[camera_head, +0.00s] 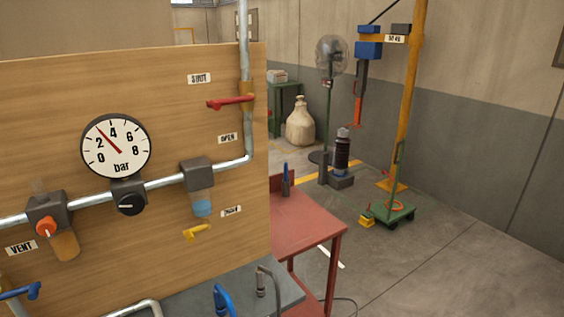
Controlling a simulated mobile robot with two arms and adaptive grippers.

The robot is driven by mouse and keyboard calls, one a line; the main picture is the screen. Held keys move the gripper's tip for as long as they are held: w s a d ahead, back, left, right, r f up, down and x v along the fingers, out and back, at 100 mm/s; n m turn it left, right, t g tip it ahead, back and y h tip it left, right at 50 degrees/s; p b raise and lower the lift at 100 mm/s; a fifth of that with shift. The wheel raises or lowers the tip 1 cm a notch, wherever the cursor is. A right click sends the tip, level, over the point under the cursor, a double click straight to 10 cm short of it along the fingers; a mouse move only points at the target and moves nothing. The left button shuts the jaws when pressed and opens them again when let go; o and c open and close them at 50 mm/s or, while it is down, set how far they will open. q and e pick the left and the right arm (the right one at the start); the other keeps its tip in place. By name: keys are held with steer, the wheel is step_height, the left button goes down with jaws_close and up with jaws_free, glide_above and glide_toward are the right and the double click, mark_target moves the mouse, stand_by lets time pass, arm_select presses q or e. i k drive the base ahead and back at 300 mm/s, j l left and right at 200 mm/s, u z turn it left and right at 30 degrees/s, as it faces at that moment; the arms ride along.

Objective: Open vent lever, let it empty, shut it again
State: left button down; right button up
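A white "VENT" label (22,248) is on the wooden board at the left. Below it a blue lever (20,292) is partly cut off by the left edge of the view. A red lever (230,102) lies about level on the upright pipe, between a "SHUT" label (199,79) above and an "OPEN" label (228,138) below. A yellow lever (195,232) sits under the right-hand bowl unit. Neither of my grippers is in view.
An orange-knobbed unit (46,226) and a black knob (130,203) are on the pipe. A blue hooked object (222,300) is at the grey bench (285,288). A red table (305,228) stands right of the board. Open floor lies further right, with a green cart (390,213).

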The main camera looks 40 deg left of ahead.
mark_target(33, 289)
steer(key=u, duration=2.8)
